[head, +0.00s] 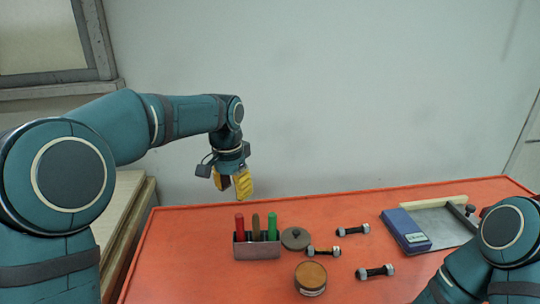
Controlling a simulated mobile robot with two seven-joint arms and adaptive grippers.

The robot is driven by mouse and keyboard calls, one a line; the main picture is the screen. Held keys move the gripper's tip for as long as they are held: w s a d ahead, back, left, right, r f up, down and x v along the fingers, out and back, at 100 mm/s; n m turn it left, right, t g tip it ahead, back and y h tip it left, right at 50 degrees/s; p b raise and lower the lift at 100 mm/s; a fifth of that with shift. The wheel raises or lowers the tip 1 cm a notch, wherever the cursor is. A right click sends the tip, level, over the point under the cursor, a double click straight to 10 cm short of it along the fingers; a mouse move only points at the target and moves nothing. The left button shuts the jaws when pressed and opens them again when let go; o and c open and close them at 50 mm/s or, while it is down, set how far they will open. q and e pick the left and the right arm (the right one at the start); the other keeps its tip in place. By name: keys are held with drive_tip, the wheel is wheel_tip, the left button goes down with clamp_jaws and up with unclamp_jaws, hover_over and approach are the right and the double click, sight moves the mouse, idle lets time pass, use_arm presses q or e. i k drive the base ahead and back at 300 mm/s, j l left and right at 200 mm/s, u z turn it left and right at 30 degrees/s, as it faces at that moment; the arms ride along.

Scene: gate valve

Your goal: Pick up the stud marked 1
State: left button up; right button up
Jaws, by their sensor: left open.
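Three dark studs with pale nuts on their ends lie on the orange-red table: a far stud (353,230), a middle stud (323,251) with a yellowish tint, and a near stud (375,271). I cannot read a number on any of them, so I cannot tell which is marked 1. My left gripper (233,184) has yellow fingers, is open and empty, and hangs above the table's back edge, left of the studs and apart from them. My right arm shows at the lower right, but its gripper is out of the picture.
A grey holder (257,251) with red, brown and green-handled tools stands left of the studs. A round grey lid (295,238) and a round tin with a brown top (311,277) lie close by. A blue box (406,231) and a metal tray (445,220) are right.

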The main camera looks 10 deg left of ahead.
sight(335, 251)
drive_tip(key=k, duration=0.95)
